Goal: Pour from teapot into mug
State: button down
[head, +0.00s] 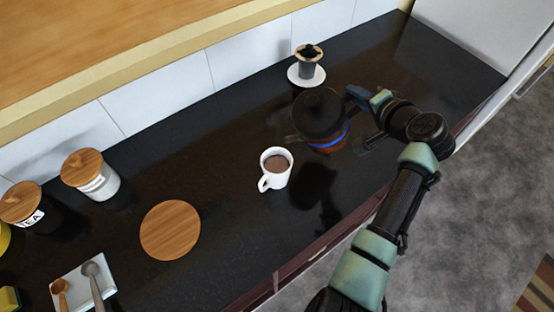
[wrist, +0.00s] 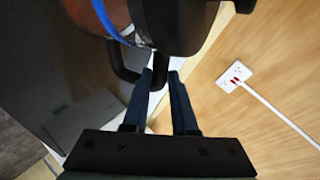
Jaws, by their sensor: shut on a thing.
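The teapot (head: 320,115) has a black lid, a blue band and reddish-brown liquid showing in its glass body. It appears raised over the counter, up and right of the mug. Whether it is tilted is hard to tell. My gripper (wrist: 161,76) is shut on its black handle (wrist: 124,66); the teapot's body fills the top of the wrist view. The white mug (head: 279,181) stands upright on the counter with brown liquid inside and its handle toward the lower left. No stream between teapot and mug is visible.
The black counter (head: 225,135) holds a round wooden board (head: 170,230), wooden-lidded jars (head: 98,185), a white spoon rest (head: 73,290) and a dark pot on a white saucer (head: 306,76). A wall socket (wrist: 234,76) shows in the wrist view.

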jog(key=w+d+f+m+g+y+b, duration=0.1)
jog(key=w+d+f+m+y+b, duration=0.1)
jog(key=d+b, duration=0.3)
jog(key=w+b, duration=0.1)
jog(key=b, duration=0.2)
jog(key=shift+m, duration=0.4)
jog(key=shift+d, duration=0.1)
notch_tip(320, 180, up, 7)
jog(key=p, duration=0.5)
jog(key=shift+f, duration=0.1)
